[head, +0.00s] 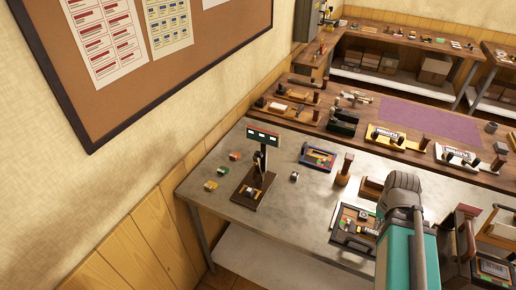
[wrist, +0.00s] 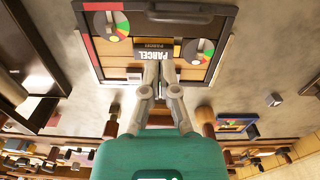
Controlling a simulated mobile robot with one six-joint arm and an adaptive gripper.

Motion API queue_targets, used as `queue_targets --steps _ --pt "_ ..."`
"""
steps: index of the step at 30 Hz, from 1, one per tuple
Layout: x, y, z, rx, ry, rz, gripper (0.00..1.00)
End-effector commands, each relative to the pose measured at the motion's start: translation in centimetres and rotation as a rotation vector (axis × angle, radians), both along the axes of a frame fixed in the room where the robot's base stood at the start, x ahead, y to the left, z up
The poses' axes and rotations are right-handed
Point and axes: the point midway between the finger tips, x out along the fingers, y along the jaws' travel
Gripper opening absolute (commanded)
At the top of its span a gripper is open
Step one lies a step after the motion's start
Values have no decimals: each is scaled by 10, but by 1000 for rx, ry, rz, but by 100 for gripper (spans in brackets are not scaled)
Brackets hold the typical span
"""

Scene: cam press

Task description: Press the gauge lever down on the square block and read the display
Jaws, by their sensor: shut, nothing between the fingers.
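The gauge stand (head: 263,165) has a dark base, an upright column and a dark display (head: 263,136) with pale windows on top. The display is too small to read. A small block (head: 252,190) appears to sit on its base; I cannot make out its shape or the lever clearly. My gripper (wrist: 159,58) is shut and empty in the wrist view, with its fingertips over a framed parcel board (wrist: 128,75) near the word PARCEL. Whether they touch it I cannot tell. The gauge stand is not clearly seen in the wrist view.
Small coloured blocks (head: 223,170) lie left of the stand, and a small dark block (head: 294,176) lies right of it. A blue-framed tray (head: 319,157) and a wooden post (head: 344,169) stand farther right. Bare grey tabletop (head: 285,210) lies between stand and parcel board.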

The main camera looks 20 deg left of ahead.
Motion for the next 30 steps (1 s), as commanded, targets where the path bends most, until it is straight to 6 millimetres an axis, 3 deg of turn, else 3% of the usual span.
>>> queue_targets --steps 11,17,30 --pt "2 2 1 -2 -2 0 0" --pt "15 16 5 -21 -21 -5 0" --pt "77 128 32 -110 -161 -40 0"
